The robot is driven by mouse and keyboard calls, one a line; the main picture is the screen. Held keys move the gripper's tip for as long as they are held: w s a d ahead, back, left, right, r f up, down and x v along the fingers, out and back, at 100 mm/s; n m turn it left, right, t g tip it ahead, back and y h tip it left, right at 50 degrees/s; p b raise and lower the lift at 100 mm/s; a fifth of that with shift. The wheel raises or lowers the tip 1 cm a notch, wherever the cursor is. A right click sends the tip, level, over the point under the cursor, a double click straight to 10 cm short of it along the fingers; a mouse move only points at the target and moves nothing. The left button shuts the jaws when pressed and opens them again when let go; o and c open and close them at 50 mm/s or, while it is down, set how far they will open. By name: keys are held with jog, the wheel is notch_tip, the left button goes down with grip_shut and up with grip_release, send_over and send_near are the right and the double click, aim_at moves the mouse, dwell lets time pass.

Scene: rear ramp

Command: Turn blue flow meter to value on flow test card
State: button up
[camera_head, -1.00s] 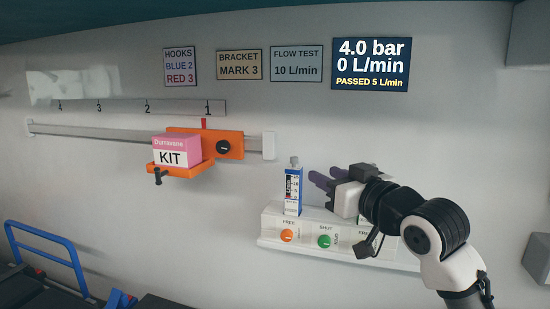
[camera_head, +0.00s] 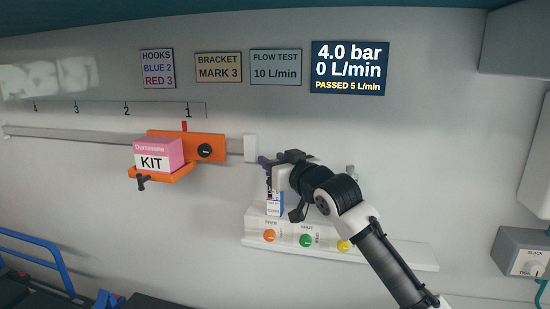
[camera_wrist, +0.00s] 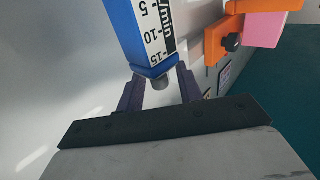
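The blue flow meter (camera_head: 274,207) stands upright on the white wall rail, partly hidden by my gripper. In the wrist view the blue flow meter (camera_wrist: 124,28) shows a white scale marked 5, 10, 15 and a grey knob (camera_wrist: 160,82) at its end. My gripper (camera_head: 266,164) is at the top of the meter. In the wrist view my gripper (camera_wrist: 158,88) is open, its purple fingers on either side of the knob with visible gaps. The flow test card (camera_head: 276,67) reads 10 L/min. The dark display (camera_head: 349,68) reads 4.0 bar, 0 L/min, PASSED 5 L/min.
The white rail (camera_head: 400,253) carries orange (camera_head: 269,236), green (camera_head: 306,241) and yellow (camera_head: 343,246) buttons below the meter. An orange bracket (camera_head: 160,174) holding a pink kit box (camera_head: 158,154) sits to the left. A blue frame (camera_head: 35,250) stands at lower left.

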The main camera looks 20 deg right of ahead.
jog(key=shift+c, duration=0.2)
grip_shut()
